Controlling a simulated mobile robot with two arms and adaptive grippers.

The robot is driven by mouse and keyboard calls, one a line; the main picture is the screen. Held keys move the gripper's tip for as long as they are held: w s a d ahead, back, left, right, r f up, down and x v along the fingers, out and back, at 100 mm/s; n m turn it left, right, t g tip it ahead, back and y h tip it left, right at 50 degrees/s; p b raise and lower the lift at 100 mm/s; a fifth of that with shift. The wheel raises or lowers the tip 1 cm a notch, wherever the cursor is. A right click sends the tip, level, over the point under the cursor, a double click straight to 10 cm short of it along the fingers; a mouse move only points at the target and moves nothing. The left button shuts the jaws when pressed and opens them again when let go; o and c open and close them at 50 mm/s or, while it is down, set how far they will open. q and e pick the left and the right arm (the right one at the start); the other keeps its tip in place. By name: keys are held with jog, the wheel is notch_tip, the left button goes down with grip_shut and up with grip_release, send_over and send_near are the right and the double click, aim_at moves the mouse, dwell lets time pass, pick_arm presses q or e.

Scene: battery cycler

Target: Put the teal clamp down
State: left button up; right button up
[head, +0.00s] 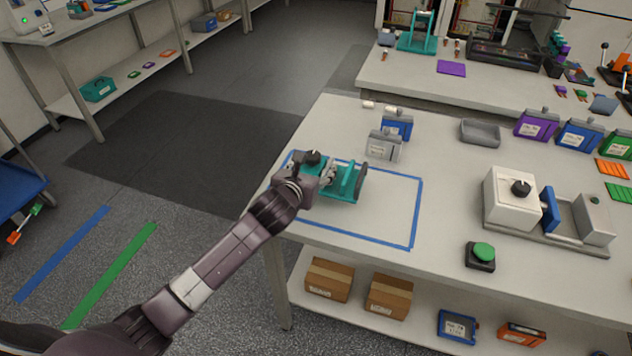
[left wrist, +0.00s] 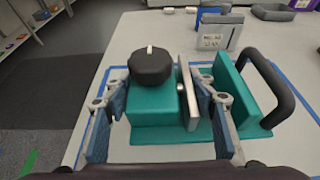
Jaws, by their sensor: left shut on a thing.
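The teal clamp (head: 348,184) has a dark knob, a pale jaw plate and a dark handle. It is at the left part of the blue tape rectangle (head: 414,215) on the table. My left gripper (head: 316,181) is shut on the clamp, partly hiding it in the head view. In the left wrist view, the fingers of the gripper (left wrist: 160,103) stand on either side of the knobbed block of the clamp (left wrist: 152,115). The clamp looks level and very low over the tabletop; I cannot tell whether its base touches. My right gripper is not in view.
A grey-white device (head: 383,148) and a blue device (head: 398,124) stand just behind the rectangle. A grey tray (head: 479,133), a white machine (head: 512,203) and a green button (head: 484,250) are to the right. The rectangle's right part is clear.

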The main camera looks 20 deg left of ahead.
pick_arm(q)
jog(key=shift+w+f, duration=0.1)
jog(key=shift+f, duration=2.45)
jog(key=o, duration=1.8)
jog(key=shift+f, duration=0.2)
jog(key=shift+c, duration=0.2)
jog(key=shift+r, duration=0.15)
jog(key=v, duration=1.2)
jog(key=shift+b, duration=0.3)
